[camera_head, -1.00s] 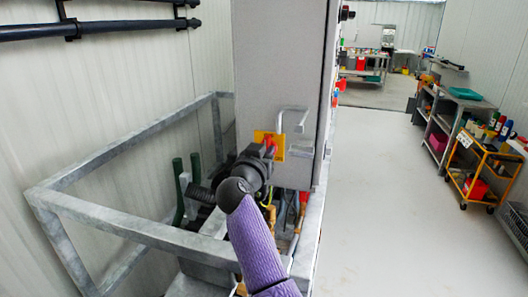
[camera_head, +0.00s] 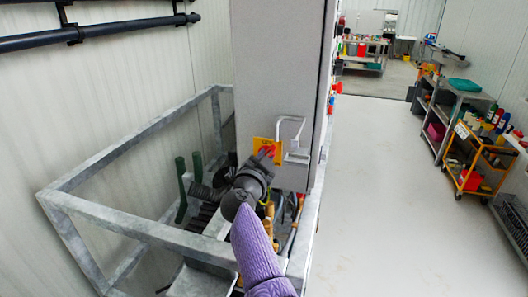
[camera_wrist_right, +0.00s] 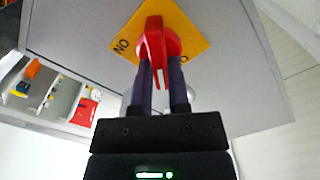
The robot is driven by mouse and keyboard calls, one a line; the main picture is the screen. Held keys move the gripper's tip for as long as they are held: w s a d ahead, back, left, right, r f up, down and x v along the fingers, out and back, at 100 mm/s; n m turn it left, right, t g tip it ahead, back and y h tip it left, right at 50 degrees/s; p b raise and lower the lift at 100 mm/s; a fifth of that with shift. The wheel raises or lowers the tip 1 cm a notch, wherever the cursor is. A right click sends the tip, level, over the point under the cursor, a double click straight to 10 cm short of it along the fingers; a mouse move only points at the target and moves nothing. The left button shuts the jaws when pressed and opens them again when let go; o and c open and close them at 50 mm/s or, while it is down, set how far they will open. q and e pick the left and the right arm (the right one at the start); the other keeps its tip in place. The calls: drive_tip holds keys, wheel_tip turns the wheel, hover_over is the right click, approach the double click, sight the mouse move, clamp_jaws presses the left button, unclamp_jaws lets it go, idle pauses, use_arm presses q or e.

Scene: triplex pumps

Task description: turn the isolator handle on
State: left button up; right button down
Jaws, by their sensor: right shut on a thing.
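The isolator handle is a red knob (camera_wrist_right: 155,45) on a square yellow plate (camera_wrist_right: 188,22), fixed to the side of a grey cabinet (camera_head: 278,75). Letters show on the plate on either side of the handle in the right wrist view. My right gripper (camera_wrist_right: 162,72) is shut on the red handle, its two dark fingers on either side of it. In the head view, this gripper (camera_head: 263,163) reaches up to the plate and partly covers the handle. My left gripper is not in view.
A grey metal frame (camera_head: 130,150) surrounds pump parts and hoses below the cabinet. A bent metal cabinet handle (camera_head: 291,120) is close beside the yellow plate. Shelves and an orange trolley (camera_head: 475,160) stand far right. The floor (camera_head: 380,190) between is clear.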

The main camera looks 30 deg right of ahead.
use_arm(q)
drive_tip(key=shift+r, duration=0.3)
use_arm(e)
drive_tip(key=shift+s+d+f+m, duration=0.1)
drive_tip(key=shift+f+m, duration=0.1)
drive_tip(key=shift+m, duration=2.3)
drive_tip(key=shift+f+m, duration=0.15)
drive_tip(key=shift+m, duration=2.35)
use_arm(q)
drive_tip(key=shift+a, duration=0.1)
use_arm(e)
drive_tip(key=c, duration=0.6)
unclamp_jaws()
